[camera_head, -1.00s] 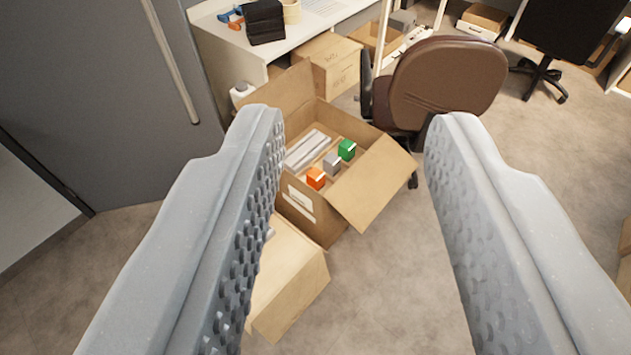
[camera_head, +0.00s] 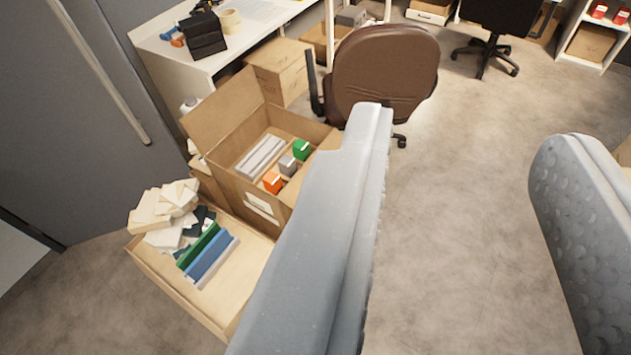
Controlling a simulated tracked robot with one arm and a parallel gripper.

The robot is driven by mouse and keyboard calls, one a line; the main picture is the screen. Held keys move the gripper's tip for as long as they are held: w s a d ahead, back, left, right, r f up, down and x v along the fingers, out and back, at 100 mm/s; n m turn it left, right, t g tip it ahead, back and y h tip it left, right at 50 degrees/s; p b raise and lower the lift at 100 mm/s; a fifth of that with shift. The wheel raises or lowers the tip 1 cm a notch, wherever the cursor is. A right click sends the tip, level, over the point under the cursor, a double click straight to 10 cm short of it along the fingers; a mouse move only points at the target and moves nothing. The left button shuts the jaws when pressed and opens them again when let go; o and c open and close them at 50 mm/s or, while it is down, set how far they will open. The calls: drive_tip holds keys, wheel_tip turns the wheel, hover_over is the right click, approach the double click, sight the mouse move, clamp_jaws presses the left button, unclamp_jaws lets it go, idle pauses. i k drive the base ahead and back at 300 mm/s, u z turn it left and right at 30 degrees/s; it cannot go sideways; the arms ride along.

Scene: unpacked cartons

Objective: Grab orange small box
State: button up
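The small orange box (camera_head: 272,182) sits inside an open carton (camera_head: 236,190), near its front side. A grey small box (camera_head: 288,165) and a green small box (camera_head: 302,149) stand behind it in a slanting row. My gripper (camera_head: 460,145) is open and empty, with its two fingers wide apart. The gripper is well short of the carton and to its right in the picture. The left finger hides the carton's right side and part of its flap.
A lower open carton (camera_head: 235,312) with folders and papers stands in front of the orange box's carton. A brown chair (camera_head: 385,70) stands behind, beside a white desk (camera_head: 150,42). A grey door (camera_head: 60,120) is at left. Carpet at right is clear.

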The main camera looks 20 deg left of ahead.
sight(272, 181)
drive_tip(key=z, duration=0.9)
drive_tip(key=i, duration=2.7)
drive_tip(key=u, duration=3.2)
drive_tip(key=i, duration=0.7)
drive_tip(key=u, duration=0.2)
